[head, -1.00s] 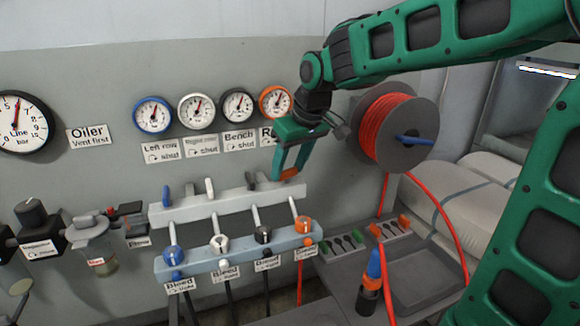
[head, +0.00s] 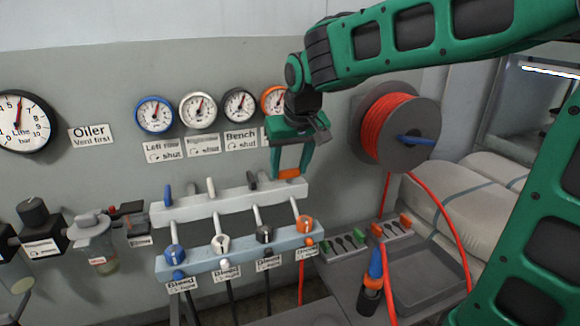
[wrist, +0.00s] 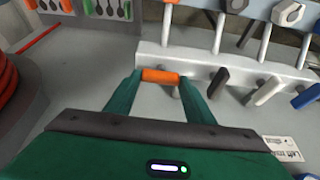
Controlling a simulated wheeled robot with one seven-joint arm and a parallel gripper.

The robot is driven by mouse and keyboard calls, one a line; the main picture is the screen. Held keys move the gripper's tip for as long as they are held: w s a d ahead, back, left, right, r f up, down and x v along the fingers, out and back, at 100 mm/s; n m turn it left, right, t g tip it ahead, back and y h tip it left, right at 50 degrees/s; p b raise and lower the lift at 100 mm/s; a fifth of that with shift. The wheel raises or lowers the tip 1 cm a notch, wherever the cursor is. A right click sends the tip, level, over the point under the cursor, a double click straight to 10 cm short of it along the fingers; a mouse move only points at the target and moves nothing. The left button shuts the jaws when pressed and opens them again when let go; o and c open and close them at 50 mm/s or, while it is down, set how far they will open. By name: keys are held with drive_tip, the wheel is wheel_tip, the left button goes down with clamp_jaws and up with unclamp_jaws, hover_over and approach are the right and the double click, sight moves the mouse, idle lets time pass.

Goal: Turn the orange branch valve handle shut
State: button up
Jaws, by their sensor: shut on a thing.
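The orange branch valve handle (head: 289,174) is at the right end of the white upper manifold bar (head: 232,201). My gripper (head: 291,170) is shut on it, one green finger at each end. In the wrist view the orange handle (wrist: 160,76) spans between the two fingertips and lies about level. In the head view it also lies roughly level, along the bar. The blue handle (head: 167,195), white handle (head: 210,187) and black handle (head: 252,179) on the same bar stand roughly upright. The orange valve's stem is partly hidden.
Several gauges (head: 155,115) hang above, with labels (head: 165,151) below; my gripper partly covers the orange-rimmed gauge (head: 273,100). A pale blue lower bar (head: 200,262) carries bleed knobs. A reel of orange hose (head: 385,128) is close right of my gripper. A grey tray (head: 435,270) stands lower right.

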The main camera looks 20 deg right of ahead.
drive_tip(key=shift+w+r, duration=0.1)
drive_tip(key=o, duration=1.1)
drive_tip(key=shift+c, duration=0.2)
drive_tip(key=v, duration=1)
drive_tip(key=shift+r, duration=0.2)
drive_tip(key=s+d+f+m+g, duration=0.2)
drive_tip(key=s+d+f+m, duration=0.1)
drive_tip(key=s+d+f, duration=0.9)
drive_tip(key=s+d+f+m+g, duration=0.1)
drive_tip(key=s+d+f, duration=0.2)
drive_tip(key=s, duration=0.4)
drive_tip(key=s+d+f+m+g, duration=0.1)
drive_tip(key=s+d+f+m, duration=0.1)
drive_tip(key=s+f, duration=0.3)
drive_tip(key=s+d, duration=0.1)
drive_tip(key=s, duration=0.2)
